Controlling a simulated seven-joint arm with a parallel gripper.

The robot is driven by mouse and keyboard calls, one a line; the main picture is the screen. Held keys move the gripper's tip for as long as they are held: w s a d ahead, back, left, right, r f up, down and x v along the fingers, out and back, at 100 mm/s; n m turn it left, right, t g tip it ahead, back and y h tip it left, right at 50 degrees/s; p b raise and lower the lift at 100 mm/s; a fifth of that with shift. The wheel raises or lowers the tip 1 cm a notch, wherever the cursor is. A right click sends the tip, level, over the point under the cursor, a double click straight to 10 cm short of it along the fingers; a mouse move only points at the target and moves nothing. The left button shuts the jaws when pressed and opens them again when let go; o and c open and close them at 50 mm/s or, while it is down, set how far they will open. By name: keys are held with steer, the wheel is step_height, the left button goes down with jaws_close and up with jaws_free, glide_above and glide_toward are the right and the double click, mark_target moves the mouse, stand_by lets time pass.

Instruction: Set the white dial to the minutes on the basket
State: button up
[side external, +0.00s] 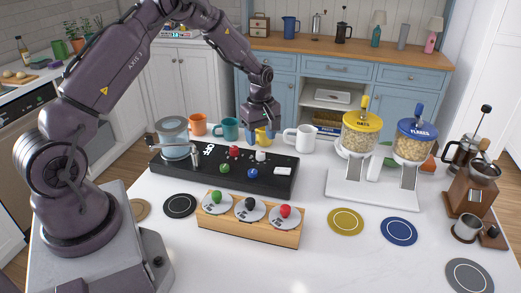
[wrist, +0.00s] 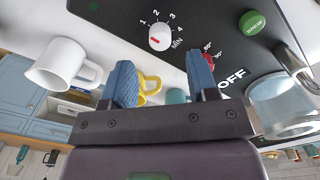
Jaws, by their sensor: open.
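The white dial (wrist: 160,37) is on the black console, ringed by the numbers 1 to 4 and "MIN". A red mark shows on its face, below the 1; I cannot tell its exact setting. It also shows in the side view (side external: 260,156). My gripper (wrist: 160,68) is open and empty, with blue fingers, behind and above the dial in the side view (side external: 261,127). A glass vessel (side external: 173,133) stands on the console's left end, with a small metal cylinder (side external: 194,153) at its side. I cannot make out a basket or minutes on it.
Red (side external: 234,151), green (side external: 224,168) and blue (side external: 252,174) knobs sit near the dial. Orange (side external: 197,125), teal (side external: 226,129), yellow (side external: 263,139) and white (side external: 301,138) mugs stand behind the console. A wooden rack (side external: 250,228) is in front; dispensers (side external: 362,130) stand right.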

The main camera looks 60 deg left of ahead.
mark_target(261, 152)
step_height(261, 152, down, 5)
steer(key=shift+f, duration=0.1)
stand_by(0.3)
steer(key=c, duration=0.9)
